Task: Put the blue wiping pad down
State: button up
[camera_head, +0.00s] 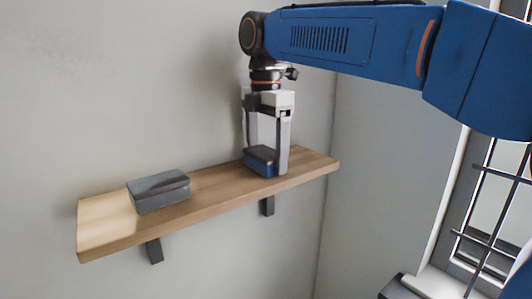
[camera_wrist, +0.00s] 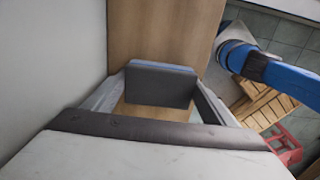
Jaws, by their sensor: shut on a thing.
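The blue wiping pad (camera_head: 259,164) is a small block with a dark grey top and a blue lower part. My gripper (camera_head: 267,158) points straight down and is shut on it, one finger on each side. The pad is at the right half of the wooden shelf (camera_head: 222,184), at or just above its surface; I cannot tell whether it touches. In the wrist view the pad (camera_wrist: 160,84) shows its dark grey face between the fingers, with a thin blue edge, over the shelf board (camera_wrist: 150,35).
A grey block (camera_head: 158,191) lies on the left half of the shelf. The wall is close behind, and dark brackets hold the shelf. The board is clear between block and pad. In the wrist view, a wooden slatted thing (camera_wrist: 262,102) and a red thing (camera_wrist: 282,142) are below.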

aim_at(266, 151)
jog(key=o, duration=1.1)
jog(key=shift+f, duration=0.1)
notch_tip(266, 151, up, 12)
jog(key=shift+r, duration=0.15)
